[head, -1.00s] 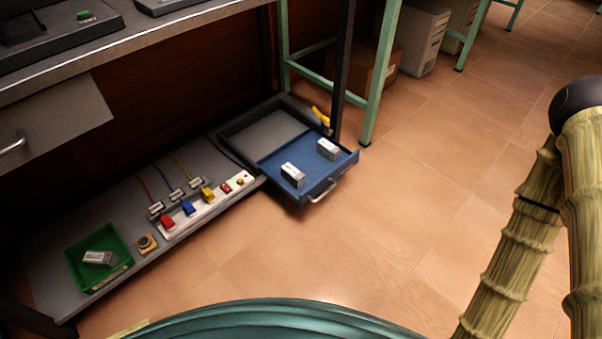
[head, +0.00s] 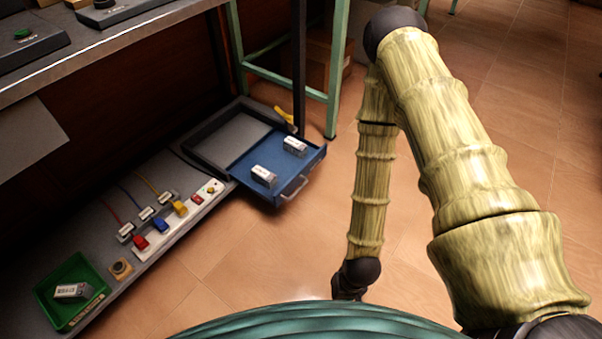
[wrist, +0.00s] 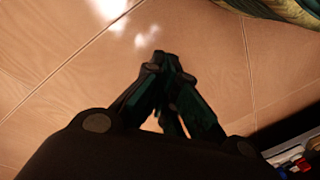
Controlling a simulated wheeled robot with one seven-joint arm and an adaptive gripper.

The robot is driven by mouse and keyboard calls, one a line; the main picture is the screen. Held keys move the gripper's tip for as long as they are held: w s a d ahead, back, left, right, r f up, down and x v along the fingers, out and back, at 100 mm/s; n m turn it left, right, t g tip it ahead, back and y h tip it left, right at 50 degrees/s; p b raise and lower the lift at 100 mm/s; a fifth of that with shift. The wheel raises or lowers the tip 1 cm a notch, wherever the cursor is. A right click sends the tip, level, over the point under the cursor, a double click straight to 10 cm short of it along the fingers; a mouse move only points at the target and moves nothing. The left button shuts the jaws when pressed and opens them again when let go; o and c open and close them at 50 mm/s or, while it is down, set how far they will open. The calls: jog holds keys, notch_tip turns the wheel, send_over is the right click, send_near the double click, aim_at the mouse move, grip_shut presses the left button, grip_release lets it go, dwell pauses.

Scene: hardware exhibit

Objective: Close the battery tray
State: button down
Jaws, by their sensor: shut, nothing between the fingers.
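The blue battery tray (head: 246,167) is pulled out of its grey housing (head: 203,143) on the low shelf. Its grey handle (head: 294,188) faces the open floor. Two white-and-grey batteries lie in the tray, one near the front (head: 264,176) and one at the right side (head: 295,146). My gripper (wrist: 168,62) shows in the wrist view with its fingers together and empty, above bare floor tiles.
A power strip (head: 150,247) with coloured plugs and a green bin (head: 50,296) holding a battery stand on the low shelf. A green table leg (head: 337,70) rises behind the tray. A yellow object (head: 283,114) lies by the housing. Floor in front of the tray is clear.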

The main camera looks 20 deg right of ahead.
jog(key=w+a+r+m+t+y+b, duration=0.1)
jog(key=w+m+y, duration=0.1)
jog(key=w, duration=0.7)
jog(key=w+a+r+m+t+y, duration=0.1)
jog(key=w+m+t, duration=0.15)
jog(key=w, duration=0.75)
jog(key=w+d+r+m+t+y, duration=0.1)
jog(key=w+d+r, duration=0.15)
jog(key=w, duration=0.25)
jog(key=w+d+r+m+t, duration=0.1)
jog(key=w+d+r, duration=0.15)
jog(key=w, duration=0.25)
jog(key=m+t+b, duration=0.2)
jog(key=b, duration=0.6)
send_near(301, 173)
jog(key=shift+g, duration=0.25)
jog(key=shift+x, duration=3.05)
jog(key=shift+w+r, duration=0.1)
jog(key=shift+w, duration=0.1)
jog(key=shift+w, duration=0.1)
